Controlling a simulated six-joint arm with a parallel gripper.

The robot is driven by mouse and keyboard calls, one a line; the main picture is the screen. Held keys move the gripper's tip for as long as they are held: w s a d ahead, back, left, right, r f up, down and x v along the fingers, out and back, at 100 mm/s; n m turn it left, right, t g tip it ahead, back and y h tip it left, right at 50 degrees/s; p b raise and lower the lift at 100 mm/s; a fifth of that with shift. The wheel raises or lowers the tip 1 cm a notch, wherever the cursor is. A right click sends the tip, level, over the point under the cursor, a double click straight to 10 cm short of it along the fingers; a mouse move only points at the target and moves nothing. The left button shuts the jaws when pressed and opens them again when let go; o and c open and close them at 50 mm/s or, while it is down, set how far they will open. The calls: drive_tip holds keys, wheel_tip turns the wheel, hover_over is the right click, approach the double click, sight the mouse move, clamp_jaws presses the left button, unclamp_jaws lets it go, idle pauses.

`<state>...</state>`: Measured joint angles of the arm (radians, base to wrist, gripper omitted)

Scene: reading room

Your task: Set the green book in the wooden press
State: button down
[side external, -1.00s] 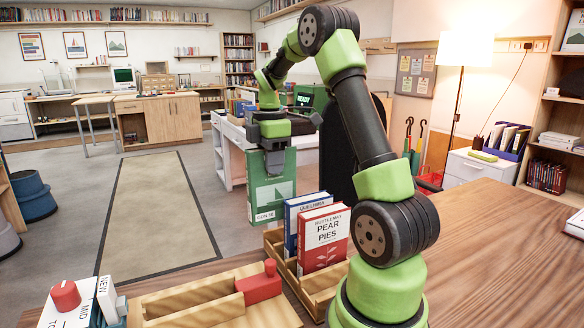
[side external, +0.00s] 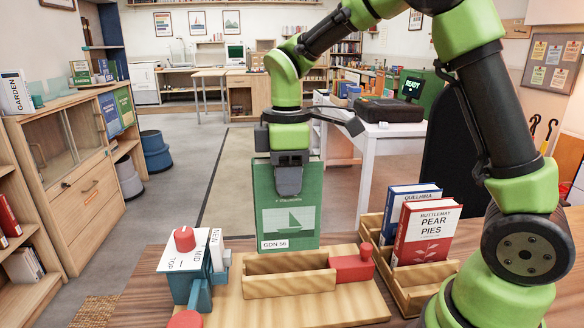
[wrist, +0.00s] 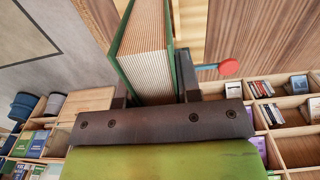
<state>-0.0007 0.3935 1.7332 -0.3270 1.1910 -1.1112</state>
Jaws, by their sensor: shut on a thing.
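The green book (side external: 270,215) hangs upright from my gripper (side external: 289,182), which is shut on its upper part. The wooden press (side external: 350,305) is a light board with a low trough and a red block (side external: 352,268) at the trough's right end. The book's lower edge shows just over the trough's back wall; I cannot tell whether it is above the trough or behind it. In the wrist view, the book's page edges (wrist: 145,50) lie between my two fingers (wrist: 155,95).
A wooden rack (side external: 415,272) right of the press holds a blue book (side external: 400,205) and a red book (side external: 428,235). A blue device (side external: 190,262) with a red knob and labels stands left of the press. A white table (side external: 370,125) is behind.

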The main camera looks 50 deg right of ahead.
sight(288, 219)
drive_tip(key=shift+f, duration=1.4)
drive_tip(key=shift+f, duration=1.55)
wheel_tip(288, 219, down, 2)
drive_tip(key=shift+f, duration=0.15)
idle(0.6)
drive_tip(key=c, duration=0.7)
unclamp_jaws()
drive_tip(key=shift+c, duration=0.2)
